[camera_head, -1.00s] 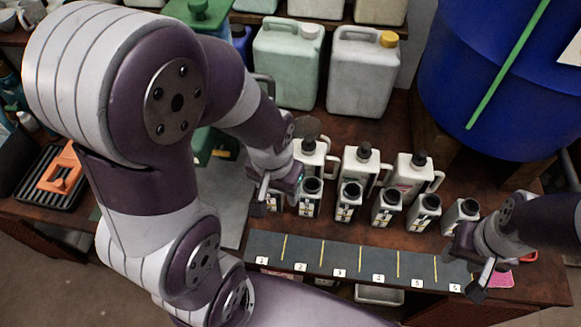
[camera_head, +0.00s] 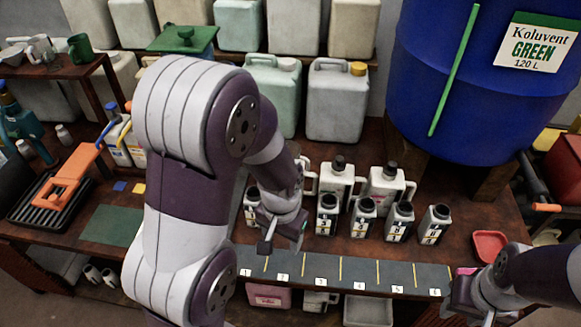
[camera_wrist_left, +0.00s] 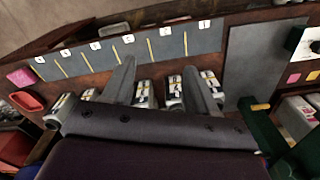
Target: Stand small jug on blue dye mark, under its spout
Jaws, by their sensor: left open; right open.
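A small blue square (camera_head: 120,186), which looks like the blue dye mark, lies on the bench left of my left arm, beside a yellow square (camera_head: 138,188). White containers with a blue top (camera_head: 116,112) stand behind it; their spouts are too small to make out. On the upper-left shelf are a green jug (camera_head: 80,48) and a pale jug (camera_head: 41,46); I cannot tell which is the small jug. My left gripper (camera_head: 283,238) is open and empty above the bench by the numbered bottles; its fingers (camera_wrist_left: 160,70) show apart in the wrist view. My right gripper (camera_head: 470,298) is open at the front right.
Several numbered bottles (camera_head: 363,218) stand behind a grey numbered strip (camera_head: 340,270). An orange device on a black rack (camera_head: 62,185) is at the left. A blue drum (camera_head: 465,95) stands at the back right. A green mat (camera_head: 112,225) lies bare in front of the squares.

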